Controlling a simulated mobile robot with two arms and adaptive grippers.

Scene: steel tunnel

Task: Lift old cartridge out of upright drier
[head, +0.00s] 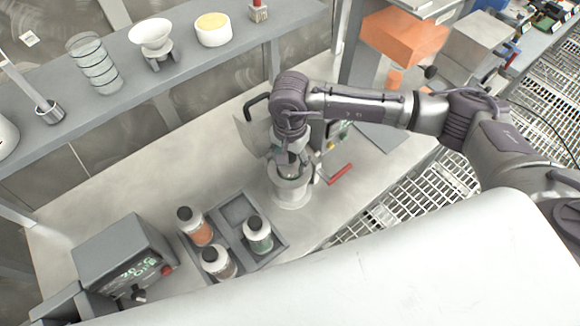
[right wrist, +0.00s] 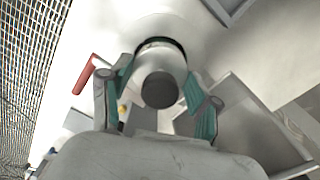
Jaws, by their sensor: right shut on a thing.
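The upright drier (head: 291,196) is a pale, round, open-topped holder standing on the bench. My right gripper (head: 290,162) reaches down into its mouth from above. In the right wrist view, the old cartridge (right wrist: 160,62) is a pale cylinder with a dark grey round end. The fingers of my right gripper (right wrist: 160,100) are on either side of it, shut on it. The drier's pale body (right wrist: 172,22) shows behind the cartridge. The cartridge's lower part is hidden, and I cannot tell how far it sits inside the drier. My left gripper is not in view.
A red handle (head: 340,175) sticks out right of the drier. A grey tray (head: 238,207) with three black-capped jars stands to the left. A box with a green display (head: 125,262) stands at lower left. A shelf (head: 190,62) with vessels runs behind. Bare bench lies between.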

